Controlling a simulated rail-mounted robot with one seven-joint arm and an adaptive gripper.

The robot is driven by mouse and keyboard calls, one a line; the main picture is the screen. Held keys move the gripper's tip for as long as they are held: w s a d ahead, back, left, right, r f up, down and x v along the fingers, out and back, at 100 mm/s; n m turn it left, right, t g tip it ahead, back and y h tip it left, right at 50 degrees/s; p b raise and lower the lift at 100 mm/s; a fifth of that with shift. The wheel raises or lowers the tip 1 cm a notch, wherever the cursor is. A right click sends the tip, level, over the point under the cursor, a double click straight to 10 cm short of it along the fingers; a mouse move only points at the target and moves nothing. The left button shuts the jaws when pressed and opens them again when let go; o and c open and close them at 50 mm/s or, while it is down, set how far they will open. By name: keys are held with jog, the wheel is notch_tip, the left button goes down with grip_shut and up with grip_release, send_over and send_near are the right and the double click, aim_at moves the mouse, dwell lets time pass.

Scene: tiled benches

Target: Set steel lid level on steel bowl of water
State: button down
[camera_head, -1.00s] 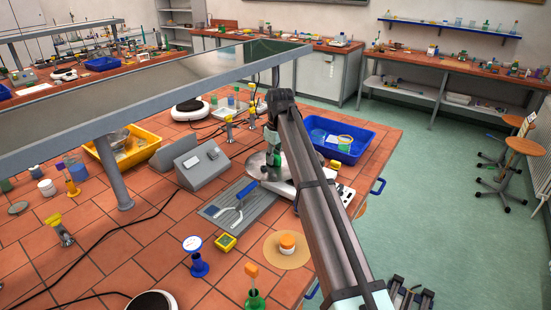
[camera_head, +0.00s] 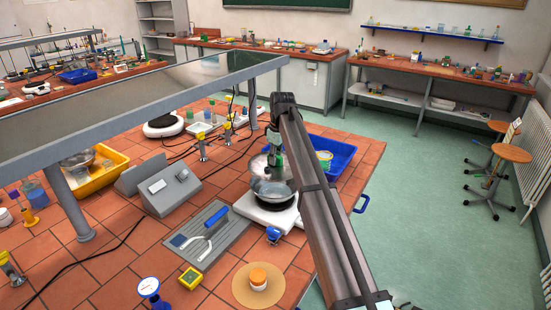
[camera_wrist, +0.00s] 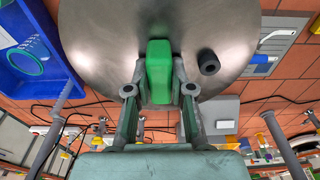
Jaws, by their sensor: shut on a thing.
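The steel bowl (camera_head: 272,194) stands on the black plate of a white hot plate (camera_head: 247,207) in the head view. The steel lid (camera_head: 257,167) is just above the bowl's far left side and looks tilted. My gripper (camera_head: 275,150) is shut on the lid's green handle (camera_wrist: 159,70). The lid hides the bowl in the wrist view.
A blue tray (camera_head: 340,150) is behind my arm at the right. A grey sloped box (camera_head: 165,190) and a grey mat (camera_head: 210,240) with a blue-handled tool lie left of the hot plate. An orange-lidded jar (camera_head: 258,278) stands in front. A grey overhead rail crosses the bench.

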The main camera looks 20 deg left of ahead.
jog(key=shift+f+b, duration=0.85)
jog(key=shift+f, duration=2.1)
jog(key=shift+f, duration=0.8)
dwell(0.3)
jog(key=c, duration=0.9)
grip_release()
jog(key=shift+c, duration=0.2)
jog(key=shift+r, duration=0.15)
jog(key=r, duration=0.4)
jog(key=d+r, duration=0.1)
jog(key=r, duration=0.6)
jog(key=shift+s+d+r, duration=0.1)
jog(key=shift+d+r, duration=0.1)
jog(key=shift+r, duration=0.15)
